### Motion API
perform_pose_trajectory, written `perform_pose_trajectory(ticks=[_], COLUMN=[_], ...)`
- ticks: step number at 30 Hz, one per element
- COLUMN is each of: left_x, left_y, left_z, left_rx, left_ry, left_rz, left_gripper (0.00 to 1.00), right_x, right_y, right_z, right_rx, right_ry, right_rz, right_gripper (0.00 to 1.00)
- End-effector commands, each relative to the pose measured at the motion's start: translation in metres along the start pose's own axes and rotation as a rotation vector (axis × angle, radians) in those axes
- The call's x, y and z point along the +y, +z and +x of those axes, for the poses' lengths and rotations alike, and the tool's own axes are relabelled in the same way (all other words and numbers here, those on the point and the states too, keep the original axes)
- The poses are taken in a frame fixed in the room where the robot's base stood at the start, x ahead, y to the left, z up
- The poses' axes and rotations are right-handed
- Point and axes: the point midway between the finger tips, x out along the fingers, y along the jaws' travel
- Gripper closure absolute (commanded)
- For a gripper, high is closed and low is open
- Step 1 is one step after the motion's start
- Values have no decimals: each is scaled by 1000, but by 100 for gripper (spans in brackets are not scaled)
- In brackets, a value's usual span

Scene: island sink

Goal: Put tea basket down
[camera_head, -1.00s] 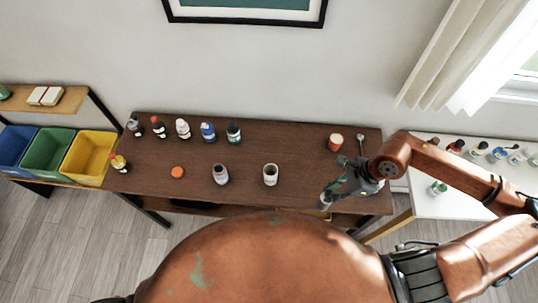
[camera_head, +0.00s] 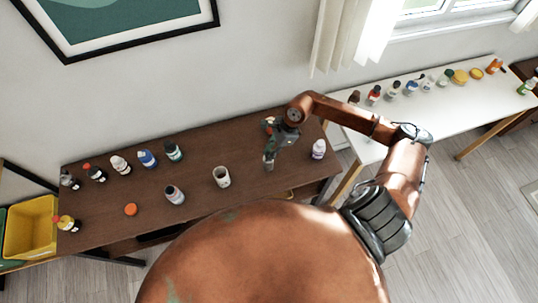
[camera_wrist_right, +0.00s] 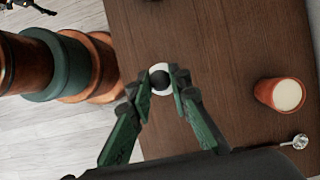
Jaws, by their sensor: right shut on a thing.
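My right gripper (camera_head: 268,158) is over the right part of the brown table, to the right of a white cup (camera_head: 221,177). In the wrist view the gripper (camera_wrist_right: 160,88) is shut on a small round thing (camera_wrist_right: 152,71) with a pale rim and dark centre. The fingers hide part of it. I cannot tell whether it touches the table. A silver spoon-like thing with a round end (camera_wrist_right: 299,142) lies on the table in the wrist view; my arm hides it in the head view. I cannot tell which is the tea basket. My left gripper is not in view.
An orange cup (camera_wrist_right: 280,94) stands near the silver thing. A white bottle (camera_head: 318,149) stands near the table's right edge. Several bottles, a grey jar (camera_head: 174,195) and an orange lid (camera_head: 130,209) are to the left. A white table (camera_head: 440,119) with bottles is at right.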

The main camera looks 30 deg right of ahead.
Motion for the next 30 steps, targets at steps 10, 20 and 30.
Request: perform_pose_trajectory(ticks=[10, 20, 30], left_x=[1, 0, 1], left_y=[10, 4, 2], left_z=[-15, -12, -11], left_rx=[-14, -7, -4], left_ry=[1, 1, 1], left_rz=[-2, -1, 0], left_gripper=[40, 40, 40], right_x=[-6, -6, -6], right_y=[-13, -16, -16], right_z=[33, 37, 38], right_rx=[0, 1, 1], right_ry=[1, 1, 1], right_rz=[2, 0, 0], right_gripper=[100, 100, 65])
